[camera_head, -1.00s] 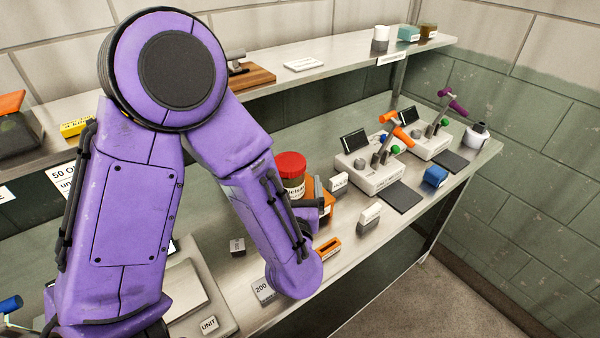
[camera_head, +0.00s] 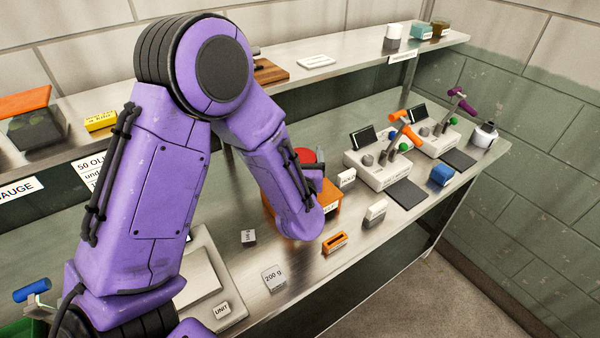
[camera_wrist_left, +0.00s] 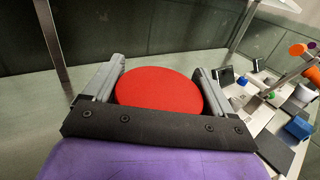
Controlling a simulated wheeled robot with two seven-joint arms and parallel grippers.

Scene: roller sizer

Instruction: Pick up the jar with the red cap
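The jar's red cap (camera_head: 306,155) shows just behind my left forearm in the head view; the jar's body is mostly hidden. In the left wrist view the round red cap (camera_wrist_left: 160,90) lies between the two grey fingers of my left gripper (camera_wrist_left: 158,75). The fingers stand wide apart, one on each side of the cap, near its edges; firm contact cannot be seen. In the head view the left gripper (camera_head: 312,172) is partly covered by its own wrist. My right gripper is not in view.
An orange block or holder (camera_head: 328,200) shows around the jar's base. A small white block (camera_head: 346,178), another white block (camera_head: 375,212), an orange slotted piece (camera_head: 335,242) and a grey device (camera_head: 378,168) stand to the right. A shelf (camera_head: 340,65) runs behind.

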